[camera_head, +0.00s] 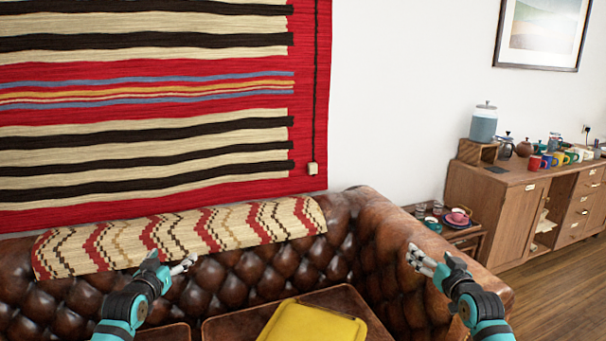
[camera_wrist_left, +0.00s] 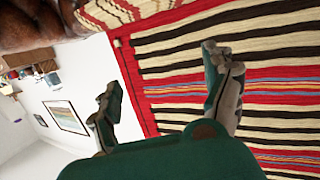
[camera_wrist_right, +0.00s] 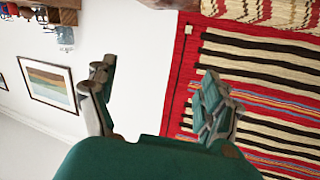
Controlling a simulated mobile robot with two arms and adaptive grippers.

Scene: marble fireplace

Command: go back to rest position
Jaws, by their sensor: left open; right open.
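My left gripper (camera_head: 187,263) is raised in front of the brown leather sofa, at the left of the head view. In the left wrist view its two fingers (camera_wrist_left: 165,95) stand wide apart with nothing between them. My right gripper (camera_head: 418,258) is raised in front of the sofa's right arm. In the right wrist view its fingers (camera_wrist_right: 155,90) are also spread and empty. Both grippers point forward, toward the wall side, and no object is held.
The tufted leather sofa (camera_head: 270,268) fills the lower middle, with a yellow cushion (camera_head: 314,322) on its seat and a patterned throw (camera_head: 180,238) over its back. A striped rug (camera_head: 140,100) hangs behind. A small side table (camera_head: 462,230) and wooden cabinet (camera_head: 500,205) stand right.

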